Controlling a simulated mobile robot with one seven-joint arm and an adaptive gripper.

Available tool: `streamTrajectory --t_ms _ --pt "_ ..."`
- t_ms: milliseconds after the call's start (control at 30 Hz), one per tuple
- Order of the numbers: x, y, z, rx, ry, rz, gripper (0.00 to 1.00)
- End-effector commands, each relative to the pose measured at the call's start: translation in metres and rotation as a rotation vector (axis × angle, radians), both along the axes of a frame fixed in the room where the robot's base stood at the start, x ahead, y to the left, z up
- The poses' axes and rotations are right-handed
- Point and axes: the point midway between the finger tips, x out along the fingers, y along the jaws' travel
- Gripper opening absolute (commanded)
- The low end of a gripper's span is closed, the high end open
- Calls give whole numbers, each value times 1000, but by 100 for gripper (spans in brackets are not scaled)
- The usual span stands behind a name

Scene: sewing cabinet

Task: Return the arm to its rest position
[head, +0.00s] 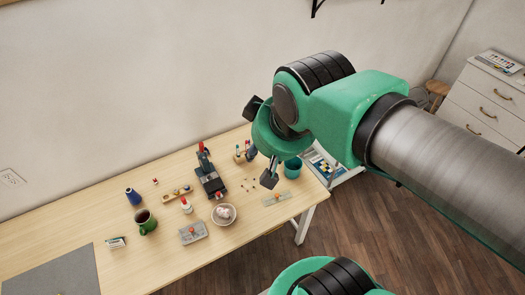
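My arm comes in from the right and reaches over the right part of the table (60,233). My gripper (261,143) is at its end, above the back right of the table. One dark finger shows above the green wrist and the other below it, spread well apart. The wrist hides the palm and the space between the fingers. I see no object held in the visible parts.
Below are a dark sewing-machine-like object (210,182), a teal cup (292,168), a green mug (147,223), a white bowl (224,220), a blue bottle (133,196) and a grey mat (55,272). A white drawer unit (488,105) stands at right.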

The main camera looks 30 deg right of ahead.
Motion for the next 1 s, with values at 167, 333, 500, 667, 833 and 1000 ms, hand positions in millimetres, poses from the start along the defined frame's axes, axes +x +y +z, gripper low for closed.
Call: streamTrajectory --t_ms 167,333,500,667,833,1000 --pt "-17 8 6 30 -2 4 37" --pt "-19 10 6 34 -1 4 37" --pt "-19 9 7 33 -1 3 37" --pt "-19 9 2 33 -1 3 37" --pt "-19 9 -13 33 -1 3 37" --pt "-19 9 -40 33 -1 3 37"
